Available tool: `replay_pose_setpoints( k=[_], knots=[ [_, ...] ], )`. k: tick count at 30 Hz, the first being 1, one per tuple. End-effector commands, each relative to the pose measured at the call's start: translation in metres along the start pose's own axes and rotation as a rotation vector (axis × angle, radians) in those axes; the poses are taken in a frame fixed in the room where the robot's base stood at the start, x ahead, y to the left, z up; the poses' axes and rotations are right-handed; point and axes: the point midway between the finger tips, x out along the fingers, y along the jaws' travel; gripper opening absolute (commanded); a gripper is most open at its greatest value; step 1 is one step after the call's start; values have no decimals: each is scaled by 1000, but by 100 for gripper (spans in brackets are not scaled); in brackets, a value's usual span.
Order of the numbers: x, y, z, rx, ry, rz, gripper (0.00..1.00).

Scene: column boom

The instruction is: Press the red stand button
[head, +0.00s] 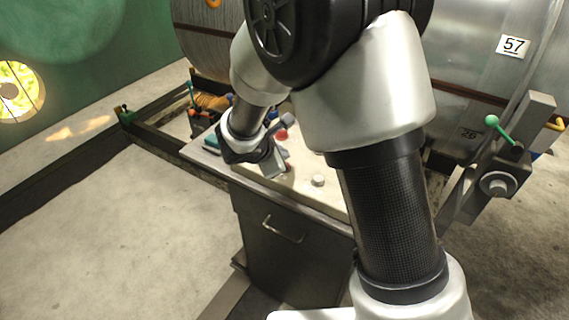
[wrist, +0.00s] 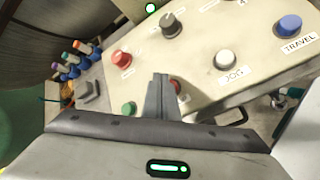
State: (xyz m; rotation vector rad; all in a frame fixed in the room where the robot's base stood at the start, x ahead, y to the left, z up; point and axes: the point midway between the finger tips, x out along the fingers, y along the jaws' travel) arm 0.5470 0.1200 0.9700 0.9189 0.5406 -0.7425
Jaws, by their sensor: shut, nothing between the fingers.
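The sloped cream control panel (wrist: 262,62) carries several buttons. One red button (wrist: 121,57) stands clear in the wrist view, up and left of my fingertips; it also shows in the head view (head: 281,134). A second red button (wrist: 176,86) is partly hidden behind my fingers. Their labels are too small to read, so I cannot tell which is the stand button. My gripper (wrist: 161,80) is shut and empty, over the panel beside the second red button; contact cannot be told. In the head view my gripper (head: 275,168) is over the panel's left part.
A green button (wrist: 128,108), a black knob (wrist: 169,22), a white JOG button (wrist: 225,60) and a blue TRAVEL button (wrist: 290,24) surround my fingers. A large metal drum (head: 490,60) stands behind the panel. A green-knobbed lever (head: 493,121) is at right. Floor at left is clear.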

Motion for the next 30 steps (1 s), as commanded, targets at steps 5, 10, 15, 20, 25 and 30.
replay_pose_setpoints(
  k=[5,10,15,20,25,30],
  knots=[
    [0,0,0,0,0,0,0],
    [0,0,0,0,0,0,0],
    [4,-3,-3,0,0,0,0],
    [7,-5,-5,1,0,1,0],
    [6,-4,-4,0,0,1,0],
    [6,-4,-4,0,0,0,0]
  ],
)
